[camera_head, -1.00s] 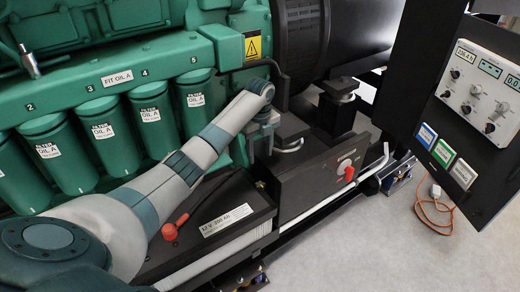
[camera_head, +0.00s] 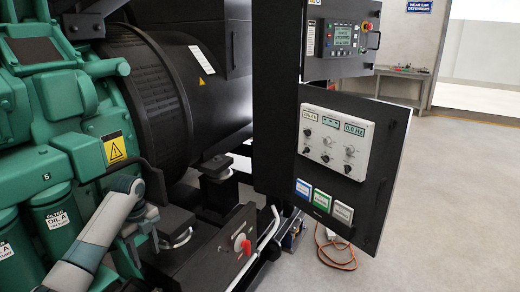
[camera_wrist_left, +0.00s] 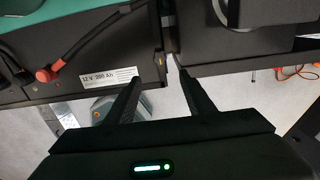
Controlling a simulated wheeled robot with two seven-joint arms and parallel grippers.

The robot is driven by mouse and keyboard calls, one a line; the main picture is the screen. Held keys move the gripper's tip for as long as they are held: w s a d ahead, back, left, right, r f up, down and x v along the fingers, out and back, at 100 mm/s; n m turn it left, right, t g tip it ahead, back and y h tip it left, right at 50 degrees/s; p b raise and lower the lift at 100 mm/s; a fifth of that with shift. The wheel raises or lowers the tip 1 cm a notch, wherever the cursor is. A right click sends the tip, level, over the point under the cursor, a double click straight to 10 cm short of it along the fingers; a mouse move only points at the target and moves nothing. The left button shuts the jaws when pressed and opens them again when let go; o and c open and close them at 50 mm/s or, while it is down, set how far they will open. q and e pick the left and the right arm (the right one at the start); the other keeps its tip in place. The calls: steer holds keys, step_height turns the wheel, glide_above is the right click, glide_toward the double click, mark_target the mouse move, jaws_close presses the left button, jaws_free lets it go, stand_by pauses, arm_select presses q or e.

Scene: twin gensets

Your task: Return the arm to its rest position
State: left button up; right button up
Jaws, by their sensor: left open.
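My left arm comes in from the lower left in the head view, and its wrist bends down beside the green engine. My left gripper (camera_wrist_left: 156,82) is open in the left wrist view, with its two black fingers apart and nothing between them. In the head view its small grey end is low at the left, partly cut off from clear sight. The battery box (camera_wrist_left: 105,82), labelled 12 V 200 Ah, lies beyond the fingers at the left in the wrist view. My right gripper is not in view.
The engine's oil filters (camera_head: 57,225) stand close to the arm. A red rotary switch (camera_head: 242,245) is on a dark box to its right. The open control panel door (camera_head: 385,205) stands farther right. An orange cable (camera_head: 335,255) lies on the floor (camera_head: 440,215), which is clear at the right.

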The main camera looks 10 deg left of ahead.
arm_select(q)
steer(key=s+d+f+n+t, duration=0.1)
steer(key=s+d+f+n, duration=0.7)
steer(key=s+d+f, duration=0.95)
steer(key=s+d+r+n+t, duration=0.1)
steer(key=s+n, duration=0.5)
steer(key=s, duration=0.7)
steer(key=s+d+r+n+t, duration=0.1)
steer(key=s+d+n+t, duration=0.1)
steer(key=s+n, duration=0.8)
steer(key=s+f+m+g+b, duration=0.1)
steer(key=s+f+m, duration=0.1)
steer(key=f, duration=1.2)
steer(key=s+f+m+g, duration=0.1)
steer(key=s+f+m, duration=0.1)
steer(key=f, duration=1.2)
steer(key=s+a+f, duration=0.1)
steer(key=s+f, duration=0.8)
steer(key=f, duration=0.1)
steer(key=s+a+f+g+b, duration=0.1)
steer(key=s+a+f, duration=0.1)
steer(key=s+f, duration=0.7)
steer(key=shift+a+f, duration=0.3)
steer(key=shift+f, duration=0.2)
